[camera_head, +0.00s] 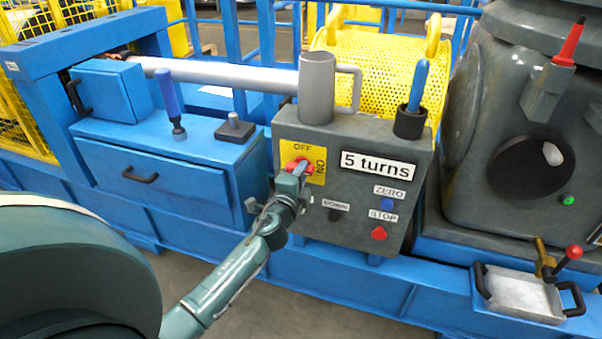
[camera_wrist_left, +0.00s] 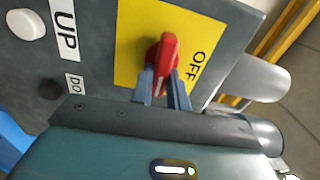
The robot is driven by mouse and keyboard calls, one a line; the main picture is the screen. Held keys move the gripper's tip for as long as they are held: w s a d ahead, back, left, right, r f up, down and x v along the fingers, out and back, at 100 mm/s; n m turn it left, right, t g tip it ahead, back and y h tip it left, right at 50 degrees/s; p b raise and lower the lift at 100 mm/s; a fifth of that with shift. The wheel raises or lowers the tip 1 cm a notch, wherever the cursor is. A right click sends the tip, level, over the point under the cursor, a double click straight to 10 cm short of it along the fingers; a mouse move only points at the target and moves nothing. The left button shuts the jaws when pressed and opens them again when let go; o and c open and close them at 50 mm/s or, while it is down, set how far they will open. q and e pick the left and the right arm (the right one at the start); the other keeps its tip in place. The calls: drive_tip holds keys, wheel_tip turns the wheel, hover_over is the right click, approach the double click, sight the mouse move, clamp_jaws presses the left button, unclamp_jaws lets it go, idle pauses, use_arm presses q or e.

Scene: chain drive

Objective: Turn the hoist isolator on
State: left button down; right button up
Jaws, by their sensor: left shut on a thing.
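The hoist isolator is a red handle (camera_head: 290,165) on a yellow plate (camera_head: 317,168) at the upper left of the grey control box (camera_head: 400,153). The plate reads OFF at the top and ON at the right in the head view. My left gripper (camera_head: 299,169) is at the handle, shut on it. In the left wrist view, the two fingers (camera_wrist_left: 162,88) straddle the red handle (camera_wrist_left: 168,52). There the handle runs roughly up and down the picture, with OFF to its right; ON is hidden. I cannot tell which mark the handle points to. My right gripper is not in view.
The box also carries a blue ZERO button (camera_head: 387,204), a red STOP button (camera_head: 378,233) and a black DOWN button (camera_head: 335,215). In the left wrist view, a white button (camera_wrist_left: 26,24) sits by the UP label. A grey mug (camera_head: 316,95) and a black holder (camera_head: 409,123) stand on top.

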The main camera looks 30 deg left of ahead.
use_arm(q)
drive_tip(key=shift+m, duration=0.4)
drive_tip(key=c, duration=1.4)
unclamp_jaws()
drive_tip(key=shift+o, duration=0.2)
drive_tip(key=v, duration=1.3)
drive_tip(key=shift+s, duration=0.1)
